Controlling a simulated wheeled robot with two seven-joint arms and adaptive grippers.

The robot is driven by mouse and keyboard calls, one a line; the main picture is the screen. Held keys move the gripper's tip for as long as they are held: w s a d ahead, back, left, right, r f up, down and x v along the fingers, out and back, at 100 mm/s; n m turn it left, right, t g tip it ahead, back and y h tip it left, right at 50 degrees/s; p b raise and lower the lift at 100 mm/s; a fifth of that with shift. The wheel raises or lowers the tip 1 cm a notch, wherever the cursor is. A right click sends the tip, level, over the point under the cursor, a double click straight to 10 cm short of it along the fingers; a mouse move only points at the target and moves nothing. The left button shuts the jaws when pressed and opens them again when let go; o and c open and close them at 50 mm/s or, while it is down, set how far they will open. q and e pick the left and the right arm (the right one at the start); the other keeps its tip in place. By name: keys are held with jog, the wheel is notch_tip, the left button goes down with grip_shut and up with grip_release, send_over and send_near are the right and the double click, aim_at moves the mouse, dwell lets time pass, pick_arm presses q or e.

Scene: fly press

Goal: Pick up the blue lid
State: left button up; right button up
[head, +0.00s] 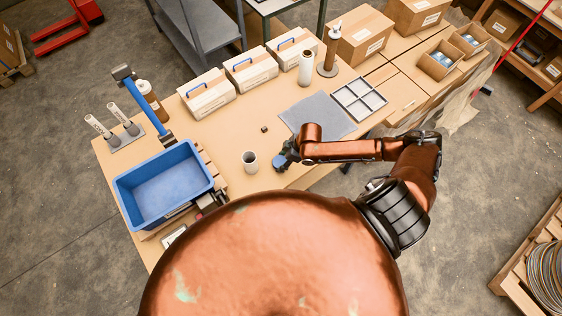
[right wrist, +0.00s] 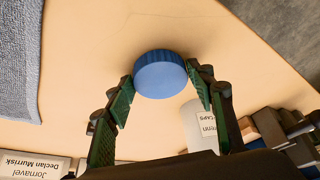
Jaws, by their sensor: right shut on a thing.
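The blue lid (right wrist: 160,74) is a round disc with a ribbed rim. In the right wrist view it sits between the two fingertips of my right gripper (right wrist: 160,88), which is shut on it. In the head view my right gripper (head: 284,160) is over the front part of the wooden table, with the blue lid (head: 279,161) at its tip. I cannot tell whether the lid is clear of the tabletop.
A white cup (head: 250,161) stands just left of my right gripper. A blue bin (head: 126,197) is at the table's left. A grey mat (head: 318,114) and a divided tray (head: 358,99) lie at the right. White boxes line the back. A small brown cube (head: 264,129) lies mid-table.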

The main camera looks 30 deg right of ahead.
jog(key=shift+r, duration=0.4)
jog(key=s+r+p, duration=0.7)
jog(key=s+r, duration=0.7)
jog(key=r, duration=0.5)
jog(key=shift+d+p, duration=0.15)
jog(key=shift+p, duration=0.25)
jog(key=shift+w+f, duration=0.1)
jog(key=shift+f, duration=0.05)
